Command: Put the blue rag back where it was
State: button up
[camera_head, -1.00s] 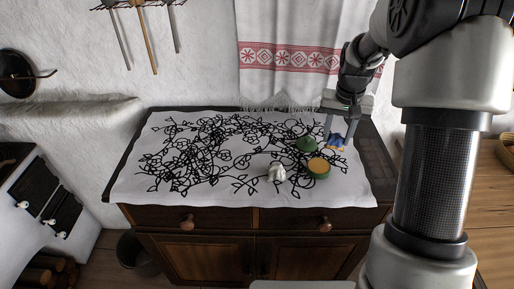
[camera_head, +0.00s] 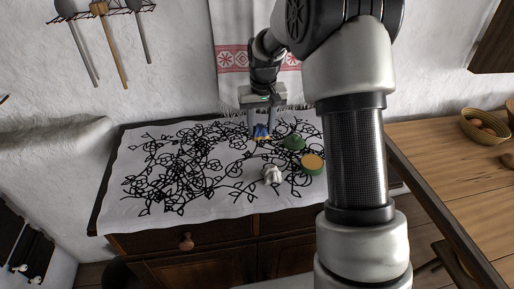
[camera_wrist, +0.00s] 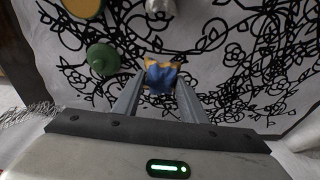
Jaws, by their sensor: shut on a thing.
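The blue rag (camera_head: 262,134), with an orange-tan edge, is a small bunched piece in the head view. It also shows in the wrist view (camera_wrist: 162,77). My gripper (camera_head: 261,127) is shut on it and points down over the far part of the white cloth with black floral lines (camera_head: 165,165). In the wrist view the rag sits between the two fingers (camera_wrist: 158,84). Whether the rag touches the cloth or hangs just above it, I cannot tell.
Right of the rag are a green lid-like piece (camera_head: 293,143) and a green round pot with an orange-yellow top (camera_head: 312,163). A white bulb-like object (camera_head: 272,175) stands nearer the front. The cloth's left side is clear. A towel (camera_head: 228,55) hangs behind.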

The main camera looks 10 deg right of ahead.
aim_at(260, 152)
notch_tip(260, 152, down, 7)
jog(key=shift+f, duration=0.15)
dwell(0.4)
jog(key=shift+f+b, duration=0.2)
jog(key=shift+b, duration=0.1)
jog(key=o, duration=0.9)
jog(key=shift+o, duration=0.2)
jog(key=shift+r, duration=0.1)
